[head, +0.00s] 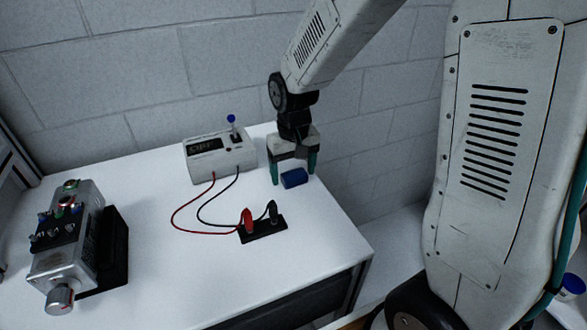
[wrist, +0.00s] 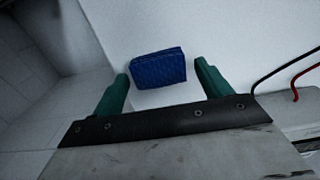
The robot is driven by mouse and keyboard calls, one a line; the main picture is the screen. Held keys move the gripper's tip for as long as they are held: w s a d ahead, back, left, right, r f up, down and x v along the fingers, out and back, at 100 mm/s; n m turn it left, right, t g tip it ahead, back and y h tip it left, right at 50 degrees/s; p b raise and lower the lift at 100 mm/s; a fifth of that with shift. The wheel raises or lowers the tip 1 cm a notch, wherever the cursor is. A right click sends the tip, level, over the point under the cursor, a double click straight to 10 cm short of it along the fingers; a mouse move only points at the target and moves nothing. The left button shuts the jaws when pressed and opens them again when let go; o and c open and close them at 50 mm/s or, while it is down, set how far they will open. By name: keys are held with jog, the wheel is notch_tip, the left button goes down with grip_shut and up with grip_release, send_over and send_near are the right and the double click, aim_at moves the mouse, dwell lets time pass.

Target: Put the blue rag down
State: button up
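The blue rag (head: 294,178) is a small folded block near the right edge of the white table (head: 200,270). It looks to be resting on the table top. My gripper (head: 293,178) is right at it, with its green fingers apart and pointing down. In the wrist view the rag (wrist: 158,68) lies between and just beyond the two green fingertips of my gripper (wrist: 161,72). A gap shows on each side of the rag, so the fingers do not grip it.
A power supply box (head: 219,155) with a blue-tipped switch stands behind, left of my gripper. Red and black leads run from it to a black terminal block (head: 262,229) in front. A metal servo device (head: 68,235) stands at the left. A brick wall (head: 120,70) is behind.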

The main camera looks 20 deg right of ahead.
aim_at(293, 173)
notch_tip(293, 173, up, 12)
jog(key=s+d+r, duration=0.1)
jog(key=s+r, duration=0.1)
jog(key=s, duration=1)
jog(key=s+d+r+t, duration=0.1)
jog(key=s+d+r, duration=0.1)
jog(key=s, duration=0.9)
jog(key=shift+s, duration=0.4)
jog(key=shift+o, duration=0.5)
jog(key=shift+d+r, duration=0.1)
